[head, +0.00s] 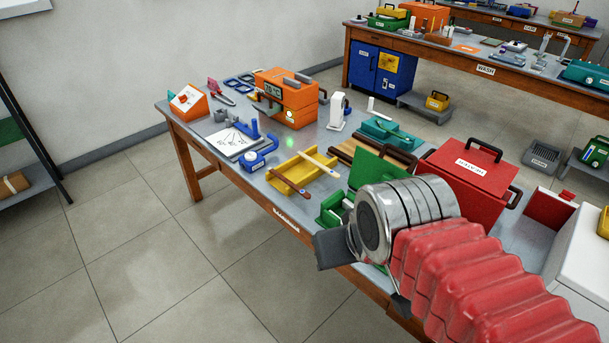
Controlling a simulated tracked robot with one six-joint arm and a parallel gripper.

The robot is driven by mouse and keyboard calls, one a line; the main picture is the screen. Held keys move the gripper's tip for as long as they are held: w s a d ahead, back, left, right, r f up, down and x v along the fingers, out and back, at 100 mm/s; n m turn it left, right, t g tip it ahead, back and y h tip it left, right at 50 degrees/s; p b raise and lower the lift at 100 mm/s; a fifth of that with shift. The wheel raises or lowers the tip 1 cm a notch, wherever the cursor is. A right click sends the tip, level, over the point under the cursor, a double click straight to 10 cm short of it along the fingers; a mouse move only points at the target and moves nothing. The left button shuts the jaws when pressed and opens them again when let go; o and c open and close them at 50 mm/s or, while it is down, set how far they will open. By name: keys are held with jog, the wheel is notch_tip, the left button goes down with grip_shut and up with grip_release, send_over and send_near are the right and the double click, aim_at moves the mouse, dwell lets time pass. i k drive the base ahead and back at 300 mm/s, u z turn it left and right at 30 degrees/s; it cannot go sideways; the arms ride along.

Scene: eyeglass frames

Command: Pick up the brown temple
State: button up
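A thin dark brown piece, apparently the brown temple (289,183), lies slanted across the near side of a yellow tray (284,163) on the workbench. A beige temple-like strip (319,162) lies across the tray's far side. My gripper (363,279) is at the bench's front edge, to the right of and nearer than the tray. Its two dark fingers are spread wide, with nothing visible between them. It is apart from the brown piece. The silver wrist and red sleeve hide part of the bench.
A green open box (333,207) stands between the tray and my gripper. A blue clamp-like tool (254,150) is left of the tray. A red case (468,180) and teal box (390,134) stand to the right and behind.

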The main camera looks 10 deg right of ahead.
aim_at(273, 170)
jog(key=u, duration=0.15)
jog(key=i, duration=0.4)
jog(key=u, duration=0.75)
jog(key=i, duration=1.3)
jog(key=z, duration=0.05)
